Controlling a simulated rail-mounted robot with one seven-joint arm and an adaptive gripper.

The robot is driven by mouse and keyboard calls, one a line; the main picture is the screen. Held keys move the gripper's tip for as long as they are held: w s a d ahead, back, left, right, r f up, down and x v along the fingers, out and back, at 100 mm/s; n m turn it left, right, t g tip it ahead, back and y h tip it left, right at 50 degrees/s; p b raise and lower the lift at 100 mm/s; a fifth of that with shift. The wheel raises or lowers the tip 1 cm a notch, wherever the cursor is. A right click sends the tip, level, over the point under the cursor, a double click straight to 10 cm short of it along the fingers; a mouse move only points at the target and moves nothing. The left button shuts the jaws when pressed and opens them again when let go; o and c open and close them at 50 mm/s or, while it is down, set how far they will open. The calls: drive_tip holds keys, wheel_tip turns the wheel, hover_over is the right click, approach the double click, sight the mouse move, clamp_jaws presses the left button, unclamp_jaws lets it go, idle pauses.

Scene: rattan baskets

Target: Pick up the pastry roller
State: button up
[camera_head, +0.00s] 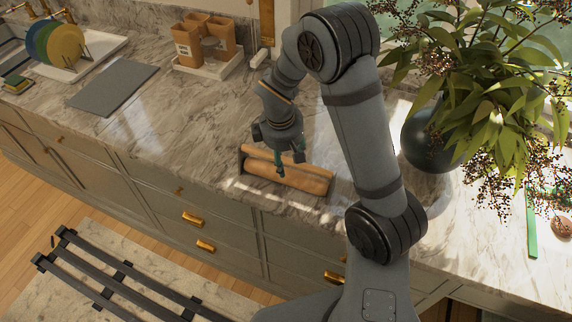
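A tan wooden object that looks like the pastry roller (312,181) lies near the front edge of the marble counter. The two fingers look spread apart, one towards the front and one towards the back right. The front fingertip overlaps the roller in the picture; I cannot tell whether it touches. The gripper hides part of the roller's back side.
A dark round vase (428,143) with a leafy plant stands to the right. A grey mat (113,89), a dish rack with plates (64,45) and brown containers (187,47) on a tray are to the left. The counter between the mat and the roller is clear.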

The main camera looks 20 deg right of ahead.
drive_tip(key=shift+c, duration=1.3)
clamp_jaws()
drive_tip(key=shift+w, duration=0.1)
drive_tip(key=shift+r, duration=0.15)
